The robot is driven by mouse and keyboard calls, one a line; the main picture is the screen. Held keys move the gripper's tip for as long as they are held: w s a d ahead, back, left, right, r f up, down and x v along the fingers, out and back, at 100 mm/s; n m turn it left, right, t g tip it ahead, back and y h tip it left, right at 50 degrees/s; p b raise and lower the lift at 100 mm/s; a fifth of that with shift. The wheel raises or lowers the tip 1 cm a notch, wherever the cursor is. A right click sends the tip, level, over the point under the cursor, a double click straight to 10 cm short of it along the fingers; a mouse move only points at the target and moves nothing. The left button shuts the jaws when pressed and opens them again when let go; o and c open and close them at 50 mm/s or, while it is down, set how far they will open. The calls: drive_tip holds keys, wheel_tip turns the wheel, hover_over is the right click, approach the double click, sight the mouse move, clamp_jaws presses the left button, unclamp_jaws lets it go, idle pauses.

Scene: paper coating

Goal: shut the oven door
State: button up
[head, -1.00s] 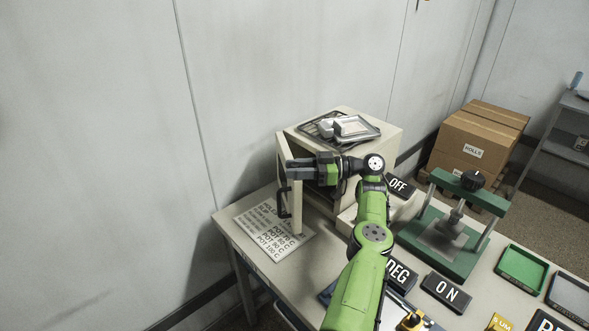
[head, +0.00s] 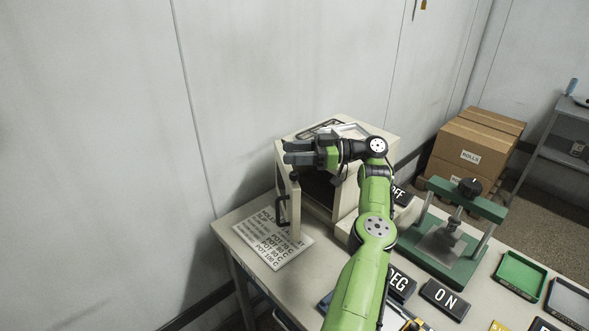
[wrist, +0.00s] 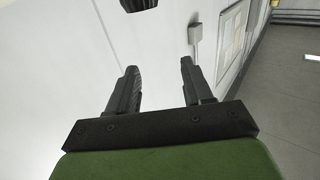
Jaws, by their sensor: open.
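The oven is a cream box (head: 346,205) on the bench in the head view. Its door (head: 285,188) stands open on the left side, swung out towards the front, with a dark handle (head: 283,210) on its outer face. The dark inside of the oven shows between door and body. My gripper (head: 287,152) is open and empty, pointing left. In the picture it overlaps the top of the door and the oven's front; I cannot tell whether it touches the door. In the wrist view its two fingers (wrist: 156,90) are apart with only wall behind them.
A tray (head: 350,130) lies on top of the oven, partly hidden by my arm. A printed sheet (head: 262,242) lies on the bench below the door. A green press (head: 440,243) and black label blocks (head: 446,298) are to the right. Boxes (head: 472,150) stand behind.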

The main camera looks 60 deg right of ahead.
wheel_tip(320, 180, up, 2)
drive_tip(key=shift+r, duration=0.1)
drive_tip(key=shift+c, duration=0.3)
